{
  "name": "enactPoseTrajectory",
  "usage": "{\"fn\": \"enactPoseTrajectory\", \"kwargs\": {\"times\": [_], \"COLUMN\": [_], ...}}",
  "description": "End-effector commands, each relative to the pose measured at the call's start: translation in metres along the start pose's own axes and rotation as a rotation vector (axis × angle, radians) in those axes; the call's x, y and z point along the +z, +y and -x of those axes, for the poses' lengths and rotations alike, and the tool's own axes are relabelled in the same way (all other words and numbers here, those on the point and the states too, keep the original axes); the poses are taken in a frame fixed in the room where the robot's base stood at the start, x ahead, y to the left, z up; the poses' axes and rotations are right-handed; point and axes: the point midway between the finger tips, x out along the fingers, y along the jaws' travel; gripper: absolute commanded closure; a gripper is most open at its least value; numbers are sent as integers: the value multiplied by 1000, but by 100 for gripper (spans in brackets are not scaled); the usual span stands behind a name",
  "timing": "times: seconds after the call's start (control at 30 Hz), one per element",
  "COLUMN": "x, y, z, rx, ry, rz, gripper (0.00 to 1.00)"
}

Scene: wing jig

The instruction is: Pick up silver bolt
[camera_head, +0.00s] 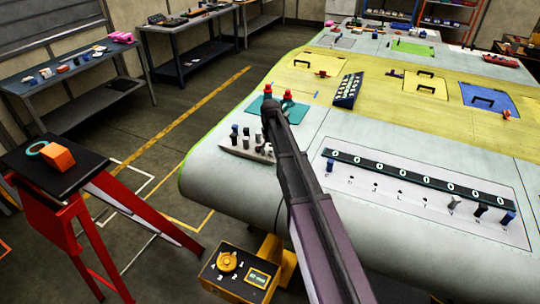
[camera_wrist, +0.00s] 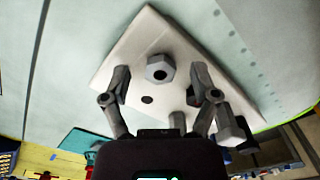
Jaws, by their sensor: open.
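In the wrist view a silver bolt (camera_wrist: 160,68) with a hexagonal head and a dark centre stands in a pale plate (camera_wrist: 128,62). My gripper (camera_wrist: 160,82) is open, with one finger on each side of the bolt. I see no clear contact, and the depth between fingertips and bolt is hard to judge. A dark empty hole lies just below the bolt in the picture. In the head view the pale bolt plate (camera_head: 228,146) is at the wing's near left edge, partly behind my arm. My gripper cannot be made out clearly there.
Another bolt (camera_wrist: 232,127) stands close by the right finger, and a grey one (camera_wrist: 177,121) shows between the fingers. A slotted panel (camera_head: 400,178) with several bolts lies to the right on the wing. A teal mat (camera_head: 256,104) with red-topped items lies behind the plate.

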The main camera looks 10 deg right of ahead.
Motion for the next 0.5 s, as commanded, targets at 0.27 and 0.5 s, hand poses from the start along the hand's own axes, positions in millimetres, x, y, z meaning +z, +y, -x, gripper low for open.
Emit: {"fn": "enactPoseTrajectory", "kwargs": {"times": [0.27, 0.5], "x": [0, 0], "y": [0, 0], "z": [0, 0], "rx": [0, 0], "ry": [0, 0], "rz": [0, 0], "gripper": [26, 97]}}
